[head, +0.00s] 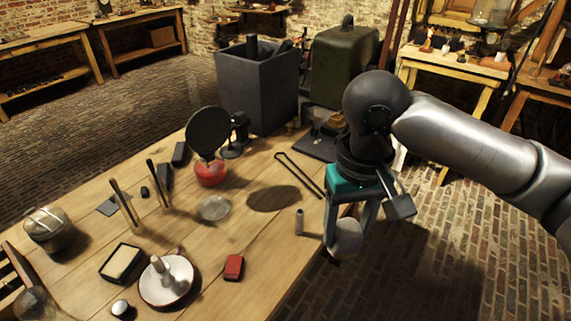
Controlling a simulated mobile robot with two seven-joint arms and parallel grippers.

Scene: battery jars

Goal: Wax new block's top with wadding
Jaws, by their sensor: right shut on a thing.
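My right gripper (345,240), teal-bodied with grey fingers, points down near the right edge of the wooden table. It is shut on a pale grey lump (345,236), which looks like the wadding and is partly hidden by the fingers. Dark upright-looking blocks lie at the table's left middle, one near (164,174) and one farther back (181,154); I cannot tell which is the new block. A black tray with a cream filling (122,262), possibly wax, sits at the front left. My left gripper is not in view.
On the table (210,300) are a white dish with a pale knobbed piece (166,285), a red block (233,267), a small grey cylinder (299,222), a red burner (210,173), a lidded pot (47,229) and tongs (298,172). A tall grey bin (258,95) stands behind.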

